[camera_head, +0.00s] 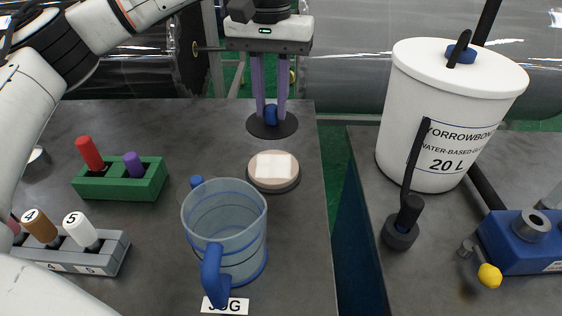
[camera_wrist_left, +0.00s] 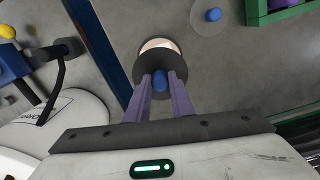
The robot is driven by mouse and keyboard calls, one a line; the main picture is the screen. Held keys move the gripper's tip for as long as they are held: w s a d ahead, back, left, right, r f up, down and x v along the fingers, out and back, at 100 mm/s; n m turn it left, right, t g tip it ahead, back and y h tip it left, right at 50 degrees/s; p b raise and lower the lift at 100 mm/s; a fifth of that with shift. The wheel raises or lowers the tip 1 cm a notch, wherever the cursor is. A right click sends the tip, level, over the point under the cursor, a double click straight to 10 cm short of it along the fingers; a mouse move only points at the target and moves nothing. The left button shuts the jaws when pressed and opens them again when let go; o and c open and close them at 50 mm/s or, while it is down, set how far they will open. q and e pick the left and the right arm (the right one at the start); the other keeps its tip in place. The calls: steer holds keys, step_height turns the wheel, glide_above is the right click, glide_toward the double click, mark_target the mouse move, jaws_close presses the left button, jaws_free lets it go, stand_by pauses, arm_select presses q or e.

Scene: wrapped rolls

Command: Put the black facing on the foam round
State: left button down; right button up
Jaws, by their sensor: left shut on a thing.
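The black facing (camera_head: 289,128) is a flat black disc with a blue knob (camera_head: 271,115) on top. My left gripper (camera_head: 270,112) points down and is shut on the knob; the disc also shows in the left wrist view (camera_wrist_left: 135,84). The foam round (camera_head: 273,170) is a pale disc with a brownish edge and a white square on top, lying on the dark table. In the head view the facing is behind it, toward the far edge. In the left wrist view the facing partly covers the foam round (camera_wrist_left: 160,44). My right gripper is not in view.
A translucent blue jug (camera_head: 225,232) stands just in front of the foam round. A green block (camera_head: 120,182) with red and purple pegs and a grey numbered rack (camera_head: 85,258) are at left. A white 20 L tub (camera_head: 445,115) stands on the right table, across a gap.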

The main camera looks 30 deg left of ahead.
arm_select(q)
step_height(320, 180, down, 11)
steer(key=shift+w+r+p, duration=0.1)
steer(key=shift+r+p, duration=0.1)
steer(key=shift+p, duration=0.15)
steer(key=shift+f, duration=0.1)
steer(key=c, duration=1.6)
jaws_free()
steer(key=shift+o, duration=0.2)
step_height(320, 180, up, 12)
steer(key=shift+r, duration=0.15)
